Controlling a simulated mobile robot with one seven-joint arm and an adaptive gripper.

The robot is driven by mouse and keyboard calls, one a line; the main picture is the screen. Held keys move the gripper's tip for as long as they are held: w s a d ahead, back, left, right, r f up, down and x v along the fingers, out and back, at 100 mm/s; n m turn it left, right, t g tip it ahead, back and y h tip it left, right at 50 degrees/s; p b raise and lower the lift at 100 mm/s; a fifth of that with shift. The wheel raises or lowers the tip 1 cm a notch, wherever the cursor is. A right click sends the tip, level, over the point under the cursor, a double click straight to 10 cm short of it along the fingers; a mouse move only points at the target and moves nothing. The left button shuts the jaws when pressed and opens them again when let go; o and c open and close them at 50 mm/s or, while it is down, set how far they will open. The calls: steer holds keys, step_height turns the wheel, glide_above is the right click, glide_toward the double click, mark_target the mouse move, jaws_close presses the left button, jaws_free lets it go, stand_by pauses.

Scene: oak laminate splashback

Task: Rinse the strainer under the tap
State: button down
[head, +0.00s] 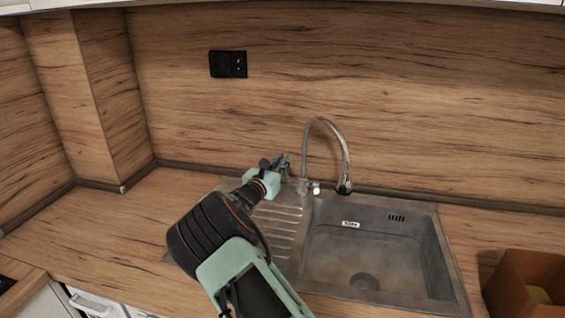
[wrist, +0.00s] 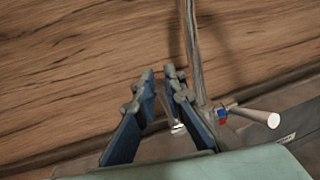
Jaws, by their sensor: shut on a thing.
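The tap (head: 344,170) has a tall curved spout over the sink (head: 385,255); its riser (wrist: 193,50) also shows in the wrist view. A short lever (head: 315,188) with a pale end and red and blue marks is at its base; it shows in the wrist view (wrist: 255,116). My gripper (head: 281,160) is just left of the tap, above the back of the drainer. In the wrist view my fingers (wrist: 162,82) are shut on a small pale metal piece (wrist: 176,124), mostly hidden; I cannot tell what it belongs to. I cannot make out a strainer.
The ribbed drainer (head: 290,222) lies left of the empty-looking basin. A brown open box (head: 510,283) with something yellow inside stands at the right. The worktop (head: 130,220) on the left is clear. The wooden splashback (head: 420,90) with a black socket (head: 228,64) rises close behind.

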steer(key=shift+f, duration=0.1)
steer(key=shift+s+f+t+b, duration=0.3)
steer(key=shift+f+b, duration=0.15)
steer(key=shift+b, duration=0.7)
steer(key=b, duration=0.2)
steer(key=s+t+h+b, duration=0.1)
steer(key=b, duration=0.1)
steer(key=s+f+t+b, duration=0.1)
steer(key=b, duration=0.1)
steer(key=shift+s+a+m, duration=0.15)
steer(key=shift+a+m, duration=0.1)
steer(key=shift+m, duration=0.05)
steer(key=c, duration=2)
jaws_free()
steer(key=shift+r, duration=0.1)
steer(key=shift+o, duration=0.2)
